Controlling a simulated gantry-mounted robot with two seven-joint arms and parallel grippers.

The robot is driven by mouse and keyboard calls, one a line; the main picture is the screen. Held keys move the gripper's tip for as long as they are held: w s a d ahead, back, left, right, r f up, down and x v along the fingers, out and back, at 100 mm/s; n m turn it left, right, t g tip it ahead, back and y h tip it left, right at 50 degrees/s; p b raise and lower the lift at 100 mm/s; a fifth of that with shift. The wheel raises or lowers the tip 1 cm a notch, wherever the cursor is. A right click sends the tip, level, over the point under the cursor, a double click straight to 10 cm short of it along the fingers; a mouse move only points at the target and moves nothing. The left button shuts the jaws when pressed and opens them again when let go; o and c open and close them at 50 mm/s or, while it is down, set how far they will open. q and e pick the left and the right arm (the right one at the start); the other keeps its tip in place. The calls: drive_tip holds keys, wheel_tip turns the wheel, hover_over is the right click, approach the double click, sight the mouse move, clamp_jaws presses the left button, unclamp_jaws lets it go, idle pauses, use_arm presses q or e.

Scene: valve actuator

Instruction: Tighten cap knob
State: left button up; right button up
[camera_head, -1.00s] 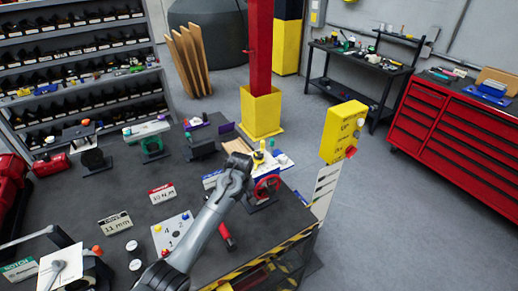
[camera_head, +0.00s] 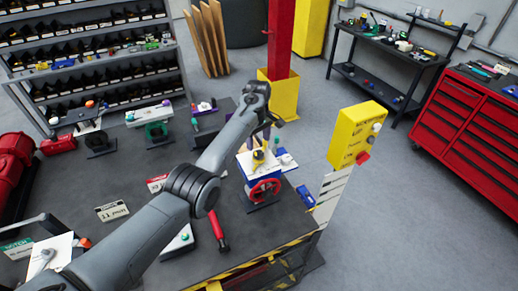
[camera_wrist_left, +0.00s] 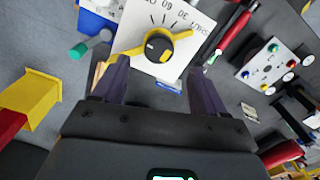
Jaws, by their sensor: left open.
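The valve actuator stands at the right part of the bench, with a blue body (camera_head: 248,172), a red handwheel (camera_head: 264,190) and a white top plate. A yellow knob with a black centre (camera_head: 259,156) sits on the plate. In the left wrist view the yellow knob (camera_wrist_left: 157,46) lies over a printed dial, just beyond and between my fingertips. My right gripper is out of view.
A yellow control box (camera_head: 355,135) on a post stands right of the actuator. A red-handled tool (camera_head: 218,230) lies on the bench in front. A red column with a yellow base (camera_head: 278,92) rises behind. Several fixtures line the bench's far left.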

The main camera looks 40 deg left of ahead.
sight(258, 153)
use_arm(q)
drive_tip(key=shift+f, duration=3)
drive_tip(key=c, duration=1.1)
drive_tip(key=shift+o, duration=0.2)
